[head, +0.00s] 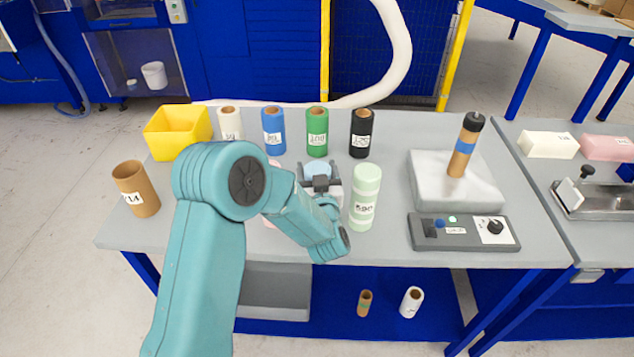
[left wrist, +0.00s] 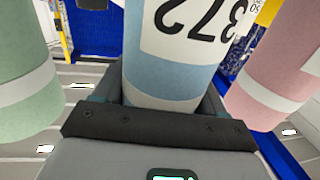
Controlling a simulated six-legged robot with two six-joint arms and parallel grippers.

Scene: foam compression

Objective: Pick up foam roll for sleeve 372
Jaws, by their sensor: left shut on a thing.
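A light blue foam roll (left wrist: 172,70) with a white label reading 372 stands between the jaws in the left wrist view. My left gripper (left wrist: 163,100) is shut on it. In the head view the top of this blue roll (head: 318,169) shows just behind my left gripper (head: 321,184); its lower part is hidden. A pale green foam roll (head: 365,197) stands close to the right of the gripper, and a pink foam roll (left wrist: 275,75) stands on the other side, mostly hidden behind my arm in the head view. My right gripper is not in view.
A yellow bin (head: 178,132) and white, blue (head: 273,131), green (head: 317,132) and black (head: 362,133) sleeves stand along the back. A cardboard tube (head: 136,189) stands at left. A post on a pale base (head: 457,181) and a control box (head: 463,233) are at right.

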